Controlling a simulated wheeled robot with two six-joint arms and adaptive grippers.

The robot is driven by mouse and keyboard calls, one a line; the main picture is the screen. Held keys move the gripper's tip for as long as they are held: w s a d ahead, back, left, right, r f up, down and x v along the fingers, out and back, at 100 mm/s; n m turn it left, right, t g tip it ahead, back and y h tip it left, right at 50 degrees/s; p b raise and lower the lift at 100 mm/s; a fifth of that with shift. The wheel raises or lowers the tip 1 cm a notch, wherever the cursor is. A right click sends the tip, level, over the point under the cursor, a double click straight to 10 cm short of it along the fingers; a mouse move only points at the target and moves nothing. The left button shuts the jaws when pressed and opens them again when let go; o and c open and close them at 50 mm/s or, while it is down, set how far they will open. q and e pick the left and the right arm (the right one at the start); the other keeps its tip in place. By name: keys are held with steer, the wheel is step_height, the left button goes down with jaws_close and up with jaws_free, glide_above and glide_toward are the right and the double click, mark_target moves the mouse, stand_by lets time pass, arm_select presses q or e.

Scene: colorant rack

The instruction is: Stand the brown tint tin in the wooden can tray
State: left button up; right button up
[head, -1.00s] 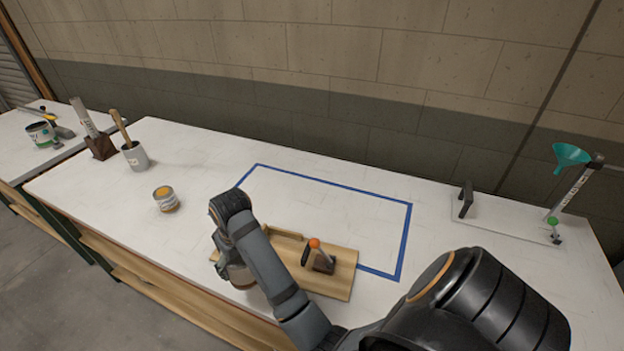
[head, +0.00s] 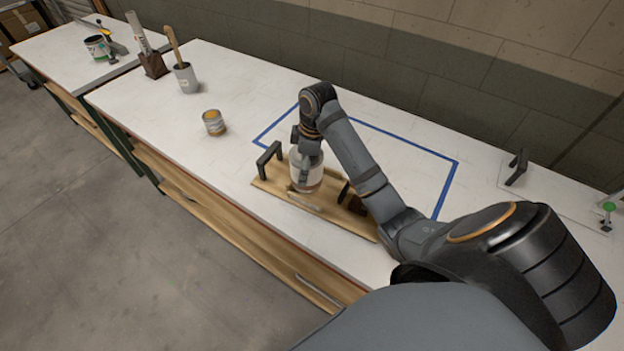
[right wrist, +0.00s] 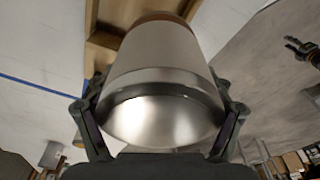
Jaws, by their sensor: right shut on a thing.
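The brown tint tin (head: 308,172), pale-sided with a brown band at its lower end, is upright within the outline of the wooden can tray (head: 262,186). I cannot tell whether its base touches the tray floor. My right gripper (head: 307,160) is shut on it from above. In the right wrist view the tin (right wrist: 160,60) fills the space between the fingers (right wrist: 160,118), its shiny metal end toward me and its brown end by the tray wood (right wrist: 100,40). A small dark claw, seemingly my left gripper (right wrist: 297,48), shows at the right edge there; its jaws are too small to read.
The tray has black handles (head: 268,160) at its ends. A grey pot with a brush (head: 186,78) and a wooden block (head: 153,65) stand farther back. The blue-taped area (head: 400,140) looks clear.

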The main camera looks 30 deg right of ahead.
steer(key=d+f, duration=0.1)
steer(key=w+d+f, duration=0.1)
steer(key=shift+f, duration=0.4)
steer(key=shift+w+d+f, duration=0.2)
steer(key=shift+f, duration=0.05)
steer(key=shift+w+d+f, duration=0.2)
steer(key=shift+d+f, duration=0.35)
steer(key=shift+f, duration=0.2)
step_height(320, 180, down, 2)
steer(key=shift+f+p, duration=0.25)
steer(key=shift+p, duration=0.4)
arm_select(q)
steer(key=shift+d+f, duration=0.1)
steer(key=shift+f, duration=0.2)
arm_select(e)
steer(key=shift+f, duration=0.3)
steer(key=o, duration=1.4)
steer(key=shift+a+f, duration=0.1)
